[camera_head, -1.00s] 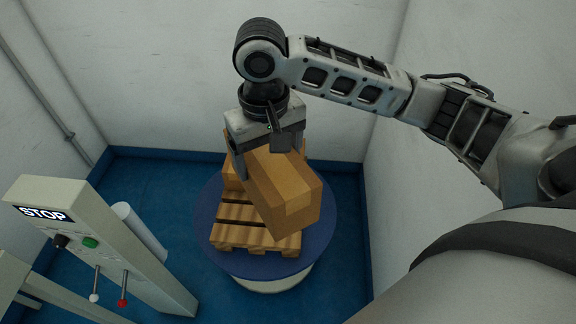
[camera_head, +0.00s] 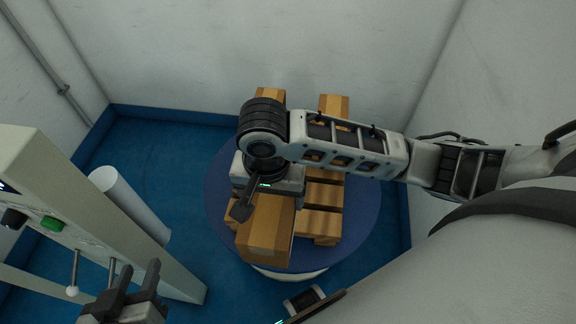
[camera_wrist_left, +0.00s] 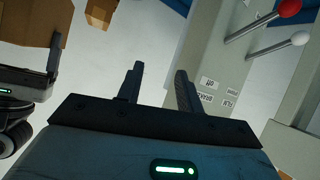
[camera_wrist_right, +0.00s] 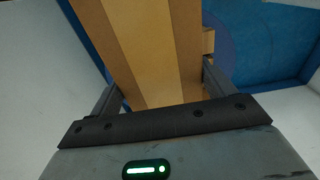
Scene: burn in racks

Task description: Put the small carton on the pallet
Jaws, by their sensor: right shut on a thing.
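My right gripper (camera_head: 264,194) is shut on a brown carton (camera_head: 265,232), whose sides sit between its fingers in the right wrist view (camera_wrist_right: 150,50). The carton is at the left part of the wooden pallet (camera_head: 322,222). Whether it touches the pallet is hidden by the gripper and arm. The pallet lies on a round blue turntable (camera_head: 365,215). Brown box-like tops show behind the arm at the back left (camera_head: 270,97) and back right (camera_head: 333,104). My left gripper (camera_head: 136,284) is open and empty at the lower left, away from the pallet; its spread fingers show in the left wrist view (camera_wrist_left: 160,85).
A grey control stand (camera_head: 100,215) with a green button (camera_head: 52,224) and levers is at the left, close to my left gripper. White walls close off the back and right. Blue floor shows around the turntable.

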